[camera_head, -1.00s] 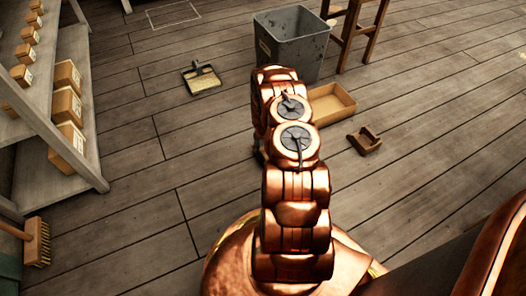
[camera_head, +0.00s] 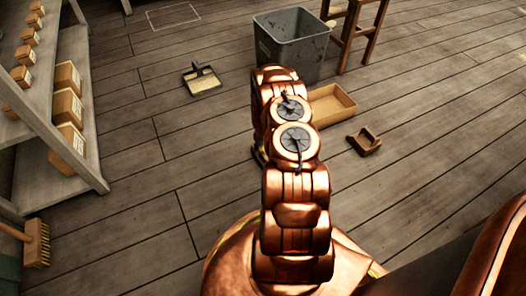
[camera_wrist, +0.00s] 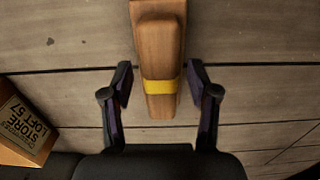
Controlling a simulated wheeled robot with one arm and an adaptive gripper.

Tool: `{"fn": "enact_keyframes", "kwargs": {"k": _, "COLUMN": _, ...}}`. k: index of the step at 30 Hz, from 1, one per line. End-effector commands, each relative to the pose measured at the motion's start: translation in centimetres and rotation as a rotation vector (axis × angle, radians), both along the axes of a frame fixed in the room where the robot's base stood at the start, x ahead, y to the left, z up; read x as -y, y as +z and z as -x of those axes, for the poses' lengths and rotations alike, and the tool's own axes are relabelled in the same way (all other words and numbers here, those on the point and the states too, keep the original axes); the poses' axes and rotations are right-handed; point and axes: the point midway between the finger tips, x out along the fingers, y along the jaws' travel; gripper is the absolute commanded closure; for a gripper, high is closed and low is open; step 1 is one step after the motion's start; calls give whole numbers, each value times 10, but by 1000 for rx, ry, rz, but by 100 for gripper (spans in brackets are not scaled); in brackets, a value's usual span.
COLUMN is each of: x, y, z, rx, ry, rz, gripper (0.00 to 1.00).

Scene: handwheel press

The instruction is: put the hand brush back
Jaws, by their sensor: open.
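The hand brush (camera_wrist: 158,45) shows in the wrist view as a wooden body with a handle and a yellow band. It lies over the plank floor, its handle end between the fingers of my gripper (camera_wrist: 160,82). My gripper is open, with a gap on both sides of the handle. The bristles do not show. In the head view my arm hides most of the gripper and the brush. A small wooden piece with raised ends (camera_head: 364,142) sits on the floor to the right; I cannot tell whether it is the brush's holder.
An open cardboard box (camera_head: 348,104) is just beyond my arm; a labelled box (camera_wrist: 22,125) shows at left in the wrist view. A grey bin (camera_head: 290,50) and a stool stand behind. A dustpan (camera_head: 203,80), shelves (camera_head: 75,160) and a broom (camera_head: 37,242) are left. Floor between is clear.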

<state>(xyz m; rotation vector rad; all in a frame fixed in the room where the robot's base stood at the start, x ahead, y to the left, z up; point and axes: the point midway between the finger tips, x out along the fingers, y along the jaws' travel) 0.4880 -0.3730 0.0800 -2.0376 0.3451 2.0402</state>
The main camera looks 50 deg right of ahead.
Motion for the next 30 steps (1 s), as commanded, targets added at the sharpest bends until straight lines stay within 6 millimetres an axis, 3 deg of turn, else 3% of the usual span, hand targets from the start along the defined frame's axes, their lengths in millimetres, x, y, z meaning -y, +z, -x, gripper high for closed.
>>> {"fn": "enact_keyframes", "kwargs": {"k": 18, "x": 1, "y": 99, "z": -2, "rx": 3, "ry": 0, "rz": 2, "gripper": 40}}
{"fn": "enact_keyframes", "kwargs": {"k": 23, "x": 0, "y": 116, "z": -1, "rx": 3, "ry": 0, "rz": 2, "gripper": 40}}
{"fn": "enact_keyframes", "kwargs": {"k": 26, "x": -4, "y": 127, "z": -3, "rx": 0, "ry": 4, "rz": 1, "gripper": 40}}
{"fn": "enact_keyframes", "kwargs": {"k": 30, "x": -20, "y": 155, "z": -8, "rx": -15, "ry": 21, "rz": -5, "gripper": 40}}
